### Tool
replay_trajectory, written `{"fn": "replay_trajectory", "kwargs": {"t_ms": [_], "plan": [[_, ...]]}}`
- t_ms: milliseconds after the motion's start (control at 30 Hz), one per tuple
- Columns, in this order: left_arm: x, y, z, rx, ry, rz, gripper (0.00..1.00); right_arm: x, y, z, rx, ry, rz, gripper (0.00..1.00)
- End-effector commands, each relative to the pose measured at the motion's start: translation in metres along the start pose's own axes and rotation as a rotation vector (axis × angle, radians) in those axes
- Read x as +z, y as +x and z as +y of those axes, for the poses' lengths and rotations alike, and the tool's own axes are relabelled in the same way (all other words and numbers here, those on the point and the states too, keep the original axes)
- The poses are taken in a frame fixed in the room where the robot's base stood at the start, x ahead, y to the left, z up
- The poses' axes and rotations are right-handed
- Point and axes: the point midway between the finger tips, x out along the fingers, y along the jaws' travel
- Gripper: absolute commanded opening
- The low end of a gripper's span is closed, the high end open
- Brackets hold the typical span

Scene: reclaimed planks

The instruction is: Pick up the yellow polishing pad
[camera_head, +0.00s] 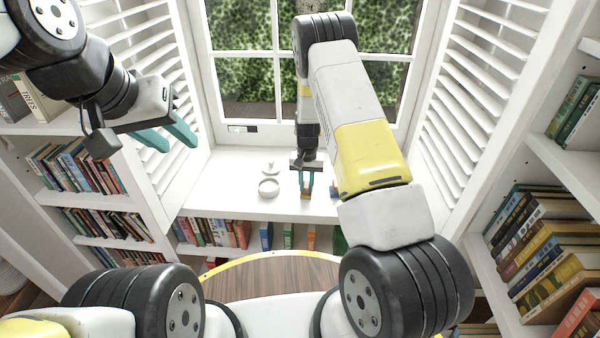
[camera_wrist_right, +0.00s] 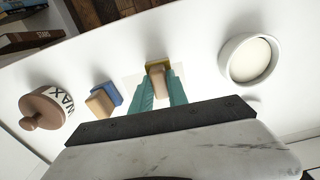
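The yellow polishing pad (camera_wrist_right: 153,64) has a yellow base and a tan block handle, and stands on the white window seat. In the head view the pad (camera_head: 305,196) shows small below my right gripper. My right gripper (camera_wrist_right: 160,78) points down at it, its teal fingertips on either side of the tan handle, with a slim gap visible on the right side. It looks open, and contact with the handle cannot be made out. My right gripper also shows in the head view (camera_head: 306,185). My left gripper (camera_head: 172,138) is open and empty, raised at the left, far from the pad.
A blue pad with a tan handle (camera_wrist_right: 102,101) and a wax jar with a brown knobbed lid (camera_wrist_right: 42,112) stand left of the pad in the wrist view. A round white dish (camera_wrist_right: 248,59) stands at right. Bookshelves and shutters flank the white seat (camera_head: 225,190).

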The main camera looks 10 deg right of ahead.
Motion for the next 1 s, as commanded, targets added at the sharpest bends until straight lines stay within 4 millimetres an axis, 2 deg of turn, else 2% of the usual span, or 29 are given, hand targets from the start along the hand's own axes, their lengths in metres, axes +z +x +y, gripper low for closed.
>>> {"fn": "replay_trajectory", "kwargs": {"t_ms": [467,567,733,1000], "plan": [[0.0,0.0,0.0,0.0,0.0,0.0,0.36,0.0,-0.005,0.0,0.0,0.0,0.0,0.0],[0.0,0.0,0.0,0.0,0.0,0.0,0.36,0.0,-0.013,0.0,0.0,-0.001,0.001,0.0],[0.0,0.0,0.0,0.0,0.0,0.0,0.36,-0.001,-0.039,-0.001,-0.002,-0.001,0.003,0.0],[0.0,0.0,0.0,0.0,0.0,0.0,0.36,0.051,-0.042,-0.041,0.0,-0.006,-0.002,0.0]]}}
